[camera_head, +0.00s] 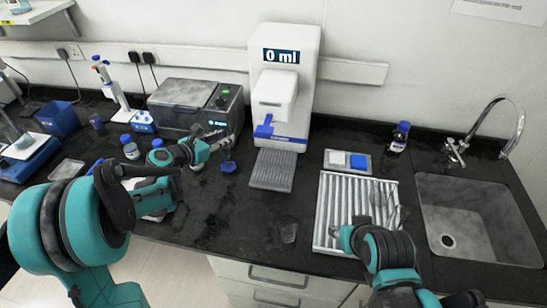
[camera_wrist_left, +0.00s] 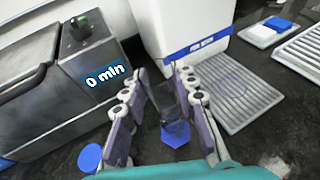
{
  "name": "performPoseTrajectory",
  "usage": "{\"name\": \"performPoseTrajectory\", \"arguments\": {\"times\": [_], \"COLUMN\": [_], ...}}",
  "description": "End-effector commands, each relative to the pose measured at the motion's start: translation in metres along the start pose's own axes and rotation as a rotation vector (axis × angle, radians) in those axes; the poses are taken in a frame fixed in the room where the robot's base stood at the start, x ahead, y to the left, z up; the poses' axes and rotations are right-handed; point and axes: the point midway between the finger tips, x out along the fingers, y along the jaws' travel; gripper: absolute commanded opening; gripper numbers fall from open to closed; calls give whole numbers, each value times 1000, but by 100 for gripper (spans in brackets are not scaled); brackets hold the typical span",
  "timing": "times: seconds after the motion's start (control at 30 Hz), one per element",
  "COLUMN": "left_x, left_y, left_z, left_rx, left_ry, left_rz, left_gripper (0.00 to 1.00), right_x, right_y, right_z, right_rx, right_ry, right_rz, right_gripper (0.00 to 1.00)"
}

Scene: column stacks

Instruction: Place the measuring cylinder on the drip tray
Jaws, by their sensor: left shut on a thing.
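The measuring cylinder is clear with a blue hexagonal base (camera_head: 229,167); it also shows in the left wrist view (camera_wrist_left: 175,133). My left gripper (camera_head: 226,142) is shut on its clear tube, with one finger on each side in the left wrist view (camera_wrist_left: 162,75). The cylinder looks upright; I cannot tell whether its base touches the bench. The grey ribbed drip tray (camera_head: 272,170) lies in front of the white dispenser (camera_head: 285,85), just right of the cylinder. It is empty, and also shows in the left wrist view (camera_wrist_left: 240,90).
A grey lidded machine (camera_head: 182,104) stands behind my left gripper. A clear beaker (camera_head: 288,232) stands near the front edge. A white ribbed drainer (camera_head: 325,205) and the sink (camera_head: 480,215) are to the right. Blue-capped bottles (camera_head: 130,148) stand at left.

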Motion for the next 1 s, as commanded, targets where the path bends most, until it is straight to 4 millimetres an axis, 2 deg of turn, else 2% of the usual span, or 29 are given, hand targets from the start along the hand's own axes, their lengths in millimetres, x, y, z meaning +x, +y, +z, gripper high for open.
{"name": "performPoseTrajectory", "arguments": {"times": [0.2,0.4,0.67,0.9,1.0], "left_x": [31,54,64,82,84], "left_y": [-55,-95,-113,-146,-142], "left_z": [9,18,22,28,21], "left_rx": [4,3,2,2,0], "left_ry": [1,0,1,0,0], "left_rz": [-7,-4,-2,-4,0], "left_gripper": [0,0,0,0,0], "right_x": [8,13,15,20,26], "right_y": [0,0,0,0,0], "right_z": [6,10,11,15,19], "right_rx": [0,0,0,0,0], "right_ry": [0,0,0,0,0], "right_rz": [0,0,0,0,0], "right_gripper": [40,40,40,40,40]}}
